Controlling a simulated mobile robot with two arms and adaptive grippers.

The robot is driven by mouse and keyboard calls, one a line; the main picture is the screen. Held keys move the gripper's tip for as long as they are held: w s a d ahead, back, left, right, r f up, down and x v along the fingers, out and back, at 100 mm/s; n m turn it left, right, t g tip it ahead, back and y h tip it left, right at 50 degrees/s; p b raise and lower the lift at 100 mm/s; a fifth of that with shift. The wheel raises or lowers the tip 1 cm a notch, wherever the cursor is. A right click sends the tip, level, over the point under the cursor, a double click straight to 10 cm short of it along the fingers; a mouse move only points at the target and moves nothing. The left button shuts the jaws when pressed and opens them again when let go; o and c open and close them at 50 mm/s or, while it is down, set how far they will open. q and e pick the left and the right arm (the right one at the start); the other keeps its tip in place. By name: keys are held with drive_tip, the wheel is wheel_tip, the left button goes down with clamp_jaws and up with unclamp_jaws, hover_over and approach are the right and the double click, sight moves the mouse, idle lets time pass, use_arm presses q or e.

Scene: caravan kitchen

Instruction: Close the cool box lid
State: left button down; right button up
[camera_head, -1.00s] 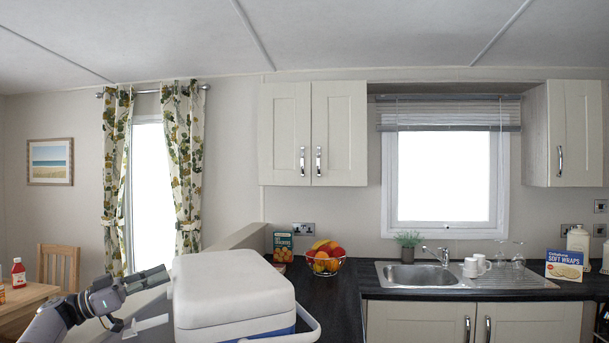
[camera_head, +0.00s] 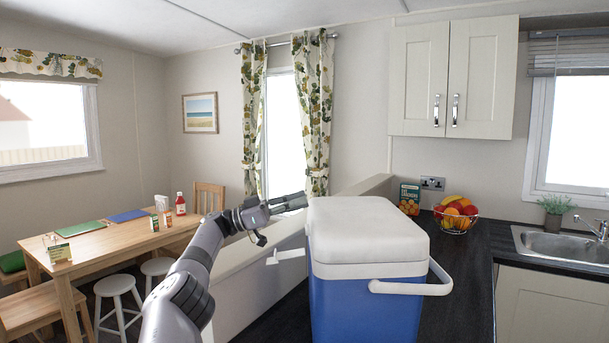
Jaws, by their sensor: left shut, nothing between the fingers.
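The cool box (camera_head: 365,305) has a blue body and a white lid (camera_head: 365,228). It stands on the dark worktop. The lid lies flat on the body and looks shut, with no gap that I can see along the front. A white handle (camera_head: 430,287) sticks out at its right front. My left gripper (camera_head: 303,202) is just left of the lid, at about the height of its top in the picture. Its fingers are together and empty. I cannot tell whether they touch the lid. My right gripper is out of view.
A low partition (camera_head: 262,265) runs left of the cool box. A fruit bowl (camera_head: 456,217) and a cracker box (camera_head: 410,198) stand behind it to the right, near the sink (camera_head: 560,243). A dining table (camera_head: 110,245) with stools is at the left.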

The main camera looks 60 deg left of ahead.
use_arm(q)
wheel_tip(320, 180, up, 6)
drive_tip(key=shift+r, duration=0.25)
idle(0.4)
drive_tip(key=shift+f, duration=0.1)
